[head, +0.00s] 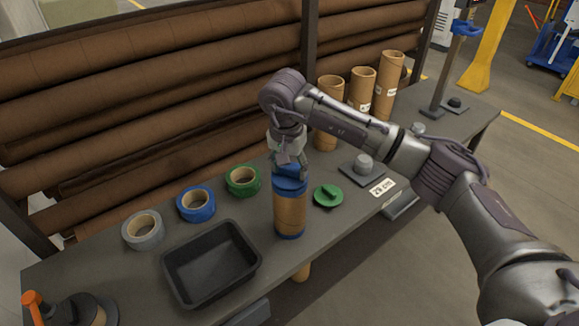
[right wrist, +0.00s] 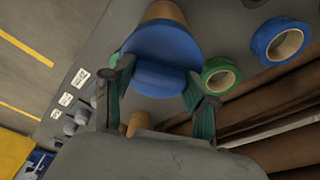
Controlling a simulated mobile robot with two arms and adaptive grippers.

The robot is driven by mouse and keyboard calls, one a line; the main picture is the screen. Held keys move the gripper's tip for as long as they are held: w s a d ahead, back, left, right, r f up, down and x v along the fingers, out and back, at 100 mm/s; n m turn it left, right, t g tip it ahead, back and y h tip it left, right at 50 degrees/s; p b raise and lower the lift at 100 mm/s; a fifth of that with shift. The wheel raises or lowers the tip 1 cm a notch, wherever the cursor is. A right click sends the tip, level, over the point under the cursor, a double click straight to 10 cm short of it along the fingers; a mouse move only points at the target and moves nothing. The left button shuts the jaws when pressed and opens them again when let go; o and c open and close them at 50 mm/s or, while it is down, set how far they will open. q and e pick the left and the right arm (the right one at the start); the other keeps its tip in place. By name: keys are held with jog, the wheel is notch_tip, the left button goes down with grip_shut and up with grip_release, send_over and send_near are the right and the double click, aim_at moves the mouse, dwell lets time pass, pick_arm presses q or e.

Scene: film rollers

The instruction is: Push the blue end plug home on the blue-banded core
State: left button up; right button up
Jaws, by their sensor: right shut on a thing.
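The blue-banded core (head: 291,213) is a brown cardboard tube standing upright on the workbench, with a blue band at its foot. The blue end plug (head: 290,172) is at the core's top, upright and in line with it. I cannot tell whether a gap is left between plug and core. My right gripper (head: 287,158) points down from above and is shut on the plug's top part. In the right wrist view the plug (right wrist: 160,52) fills the space between the fingers (right wrist: 158,88), with the brown core (right wrist: 163,12) beyond it. My left gripper is not in view.
A black tray (head: 255,262) and grey, blue (head: 196,204) and green (head: 243,181) tape rolls lie left of the core. A green plug (head: 328,195), a grey plug (head: 363,163) and a "29 cm" card (head: 382,187) lie right. Several brown cores (head: 390,85) stand behind.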

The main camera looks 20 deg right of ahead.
jog(key=shift+f, duration=0.3)
dwell(0.5)
dwell(0.5)
jog(key=o, duration=1.4)
jog(key=shift+o, duration=0.2)
jog(key=shift+r, duration=0.1)
jog(key=shift+r+p, duration=1.5)
jog(key=shift+r, duration=1.95)
